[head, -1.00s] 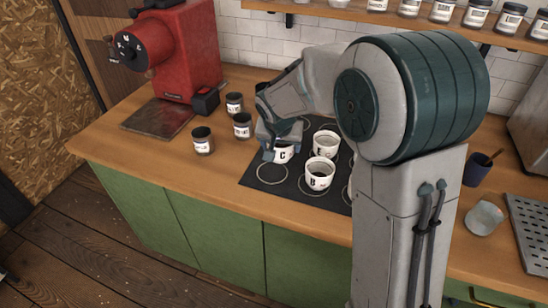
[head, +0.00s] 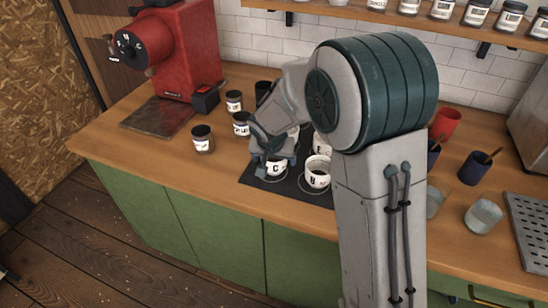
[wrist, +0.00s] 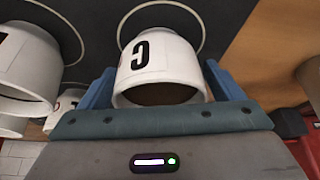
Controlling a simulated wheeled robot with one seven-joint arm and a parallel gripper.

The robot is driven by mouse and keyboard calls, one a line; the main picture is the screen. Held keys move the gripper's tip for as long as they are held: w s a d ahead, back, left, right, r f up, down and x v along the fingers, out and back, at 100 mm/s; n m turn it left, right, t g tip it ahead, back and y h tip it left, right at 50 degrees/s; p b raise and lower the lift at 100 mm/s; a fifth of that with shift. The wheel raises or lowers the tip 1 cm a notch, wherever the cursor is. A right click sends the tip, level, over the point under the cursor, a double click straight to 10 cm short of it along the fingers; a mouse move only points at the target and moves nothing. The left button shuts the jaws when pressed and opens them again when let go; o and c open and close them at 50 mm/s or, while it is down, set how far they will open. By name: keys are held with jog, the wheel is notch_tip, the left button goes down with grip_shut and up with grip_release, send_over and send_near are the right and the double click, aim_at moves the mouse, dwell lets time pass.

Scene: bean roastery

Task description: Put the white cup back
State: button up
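The white cup (head: 276,170) with a black "C" is upright at the front left of the dark mat (head: 254,176). In the wrist view the white cup (wrist: 160,62) sits between my two blue fingers, which meet its sides. My gripper (wrist: 160,78) looks shut on it. In the head view my gripper (head: 275,164) reaches down over the cup from behind. A thin ring on the mat shows around the cup's base in the wrist view; whether the base touches the mat I cannot tell.
A white cup marked "B" (head: 317,174) stands close at the right, with another white cup (head: 322,147) behind it, partly hidden by my arm. Dark jars (head: 203,140) stand left of the mat, near the red grinder (head: 185,55). The counter's front strip is clear.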

dwell(0.3)
jog(key=shift+r+p, duration=0.25)
jog(key=shift+p, duration=0.05)
jog(key=v, duration=1.1)
jog(key=shift+s+r+b, duration=0.2)
jog(key=shift+r+b, duration=0.2)
jog(key=shift+b, duration=0.05)
jog(key=s+d+n+g, duration=0.1)
jog(key=s+d+g, duration=0.1)
jog(key=s+d, duration=1.4)
jog(key=s, duration=0.5)
jog(key=shift+d+n+y, duration=0.15)
jog(key=shift+n+y, duration=0.15)
jog(key=shift+y, duration=0.1)
jog(key=shift+s, duration=0.1)
